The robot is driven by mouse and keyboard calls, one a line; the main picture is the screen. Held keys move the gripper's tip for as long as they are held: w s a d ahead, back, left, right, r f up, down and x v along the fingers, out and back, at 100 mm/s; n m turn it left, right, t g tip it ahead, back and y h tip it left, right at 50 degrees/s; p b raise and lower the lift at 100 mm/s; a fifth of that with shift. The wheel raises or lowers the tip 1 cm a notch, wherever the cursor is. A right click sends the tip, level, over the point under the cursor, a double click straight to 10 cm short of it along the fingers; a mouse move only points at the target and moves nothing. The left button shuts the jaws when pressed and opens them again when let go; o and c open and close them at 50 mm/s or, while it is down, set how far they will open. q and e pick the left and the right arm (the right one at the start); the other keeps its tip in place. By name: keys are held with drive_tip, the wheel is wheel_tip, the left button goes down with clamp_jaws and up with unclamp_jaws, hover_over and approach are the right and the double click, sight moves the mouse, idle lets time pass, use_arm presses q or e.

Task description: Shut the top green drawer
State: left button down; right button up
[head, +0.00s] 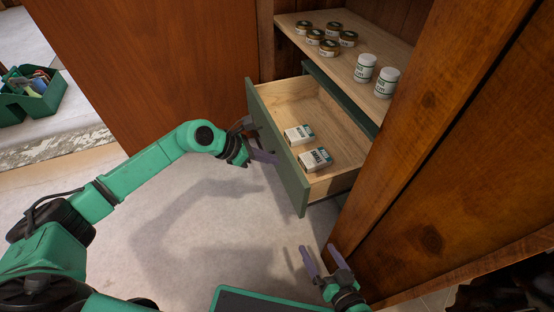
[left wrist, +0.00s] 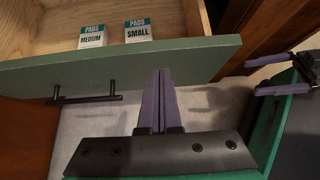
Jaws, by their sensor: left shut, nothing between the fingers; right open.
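The top green drawer (head: 283,158) is pulled out of the wooden cabinet, and two small boxes lie inside it. Its green front also shows across the left wrist view (left wrist: 190,62), with a dark bar handle (left wrist: 85,99). My left gripper (head: 270,157) is shut and empty, close in front of the drawer's face. In the left wrist view its purple fingers (left wrist: 158,78) point at the front, to the right of the handle; I cannot tell whether they touch it. My right gripper (head: 320,255) is open and empty, low and right of the drawer, near the cabinet's side.
Several jars (head: 330,48) and two white tubs (head: 365,68) stand on the shelf (head: 340,62) above the drawer. A wooden side panel (head: 400,150) stands close on the right. A green caddy (head: 38,100) sits far left. The floor before the drawer is clear.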

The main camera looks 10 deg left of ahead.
use_arm(q)
drive_tip(key=shift+w+d, duration=0.5)
drive_tip(key=shift+d, duration=0.3)
use_arm(e)
drive_tip(key=shift+f, duration=0.2)
use_arm(q)
drive_tip(key=shift+d, duration=0.1)
